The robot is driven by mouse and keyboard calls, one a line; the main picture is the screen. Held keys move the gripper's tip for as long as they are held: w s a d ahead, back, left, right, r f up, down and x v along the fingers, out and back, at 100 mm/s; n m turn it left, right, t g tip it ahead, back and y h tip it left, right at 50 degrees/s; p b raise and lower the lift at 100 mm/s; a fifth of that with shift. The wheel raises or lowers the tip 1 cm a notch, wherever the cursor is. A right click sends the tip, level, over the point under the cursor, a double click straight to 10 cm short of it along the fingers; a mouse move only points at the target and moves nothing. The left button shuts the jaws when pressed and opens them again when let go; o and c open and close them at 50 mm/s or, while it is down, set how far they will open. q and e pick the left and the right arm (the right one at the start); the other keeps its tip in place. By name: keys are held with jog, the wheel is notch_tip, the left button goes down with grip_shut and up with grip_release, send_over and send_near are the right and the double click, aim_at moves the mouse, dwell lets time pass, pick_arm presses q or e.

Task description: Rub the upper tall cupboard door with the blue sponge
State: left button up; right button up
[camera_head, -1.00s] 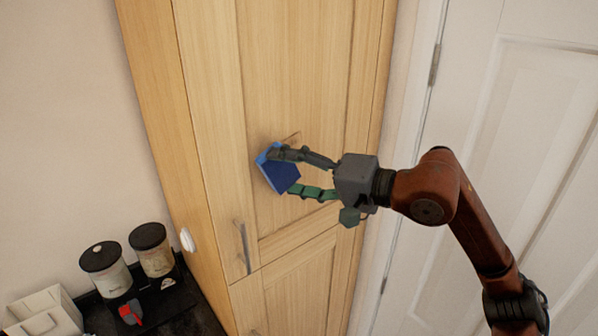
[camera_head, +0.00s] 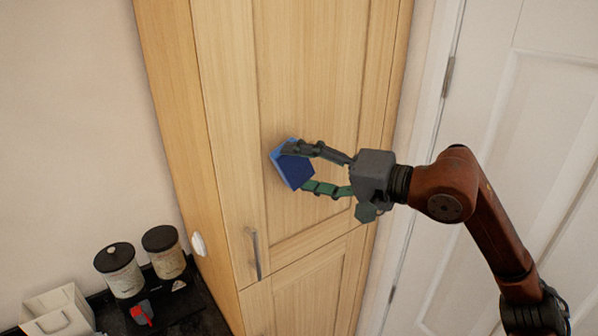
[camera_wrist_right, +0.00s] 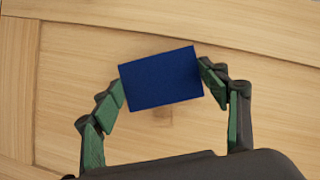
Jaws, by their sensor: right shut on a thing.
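The blue sponge (camera_head: 294,168) is between the fingers of my right gripper (camera_head: 303,169), in front of the upper tall cupboard door (camera_head: 318,90). The door is light wood with a recessed panel and is closed. In the right wrist view the sponge (camera_wrist_right: 161,79) is a dark blue block, slightly tilted, with a finger of my right gripper (camera_wrist_right: 163,85) at each end. The door's wood (camera_wrist_right: 70,85) fills the background there. The sponge is at or very near the panel; I cannot tell if it touches. My left gripper is not in view.
A vertical handle (camera_head: 254,254) is at the door's lower left. A lower cupboard door (camera_head: 305,295) is below. Two black-lidded canisters (camera_head: 122,277), a red item (camera_head: 140,314) and a white box (camera_head: 58,312) stand on a dark counter at left. A white panelled door (camera_head: 520,110) is at right.

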jog(key=shift+w+d, duration=2.55)
jog(key=shift+d, duration=0.95)
jog(key=shift+s+a+b, duration=0.45)
jog(key=shift+s+a, duration=0.55)
jog(key=shift+a, duration=0.35)
jog(key=shift+s+a+b, duration=0.4)
jog(key=shift+s+a, duration=0.6)
jog(key=shift+a, duration=0.4)
jog(key=shift+s+a+b, duration=0.45)
jog(key=shift+s+a, duration=0.55)
jog(key=shift+a, duration=0.35)
jog(key=shift+s+d, duration=0.1)
jog(key=shift+s+d+b, duration=0.6)
jog(key=shift+s+d, duration=0.25)
jog(key=shift+s, duration=0.35)
jog(key=shift+s+d+b, duration=0.55)
jog(key=shift+s+d, duration=0.3)
jog(key=shift+s, duration=0.3)
jog(key=shift+s+d+b, duration=0.55)
jog(key=shift+s+d, duration=0.35)
jog(key=shift+s, duration=0.3)
